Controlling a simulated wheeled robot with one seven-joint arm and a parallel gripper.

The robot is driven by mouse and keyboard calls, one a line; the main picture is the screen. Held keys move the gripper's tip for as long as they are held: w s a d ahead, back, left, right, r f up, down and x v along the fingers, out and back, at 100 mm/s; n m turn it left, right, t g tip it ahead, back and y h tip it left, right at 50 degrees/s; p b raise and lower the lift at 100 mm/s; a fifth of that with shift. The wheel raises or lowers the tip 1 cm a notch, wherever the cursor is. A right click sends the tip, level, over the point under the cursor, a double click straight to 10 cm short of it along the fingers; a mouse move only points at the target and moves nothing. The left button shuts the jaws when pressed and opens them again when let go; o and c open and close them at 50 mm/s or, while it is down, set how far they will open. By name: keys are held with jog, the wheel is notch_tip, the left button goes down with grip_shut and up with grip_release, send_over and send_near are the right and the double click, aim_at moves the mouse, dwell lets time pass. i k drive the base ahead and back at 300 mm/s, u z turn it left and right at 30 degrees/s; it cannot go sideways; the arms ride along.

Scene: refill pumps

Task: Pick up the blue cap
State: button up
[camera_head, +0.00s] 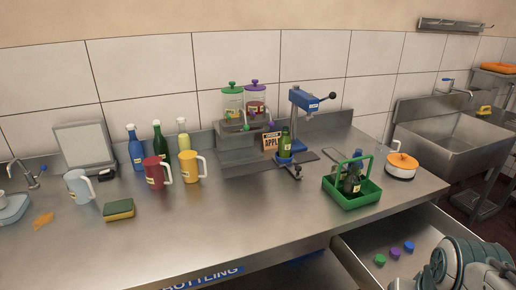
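The blue cap (409,246) lies in the open metal drawer (431,222) at the lower right. It is the rightmost of three small caps in a loose row, with a purple cap (395,253) just to its left and a green cap (379,260) farther left. The caps lie apart on the drawer floor. Part of my arm shows at the bottom right corner, to the right of the caps. I cannot make out gripper fingers there.
The steel counter (240,245) stands left of and above the drawer. A green carrier (352,193) with bottles and an orange-lidded pot (401,166) stand near its right edge. Mugs, bottles and a blue capping press (308,101) stand farther back. A sink (455,140) is at right.

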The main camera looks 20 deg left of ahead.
aim_at(408, 246)
jog(key=z, duration=0.55)
jog(key=k, duration=0.25)
jog(key=z, duration=1)
jog(key=k, duration=1.05)
jog(key=z, duration=0.8)
jog(key=i, duration=0.9)
jog(key=u, duration=0.4)
jog(key=i, duration=1.6)
jog(key=u, duration=0.9)
jog(key=i, duration=1.1)
jog(key=u, duration=1.05)
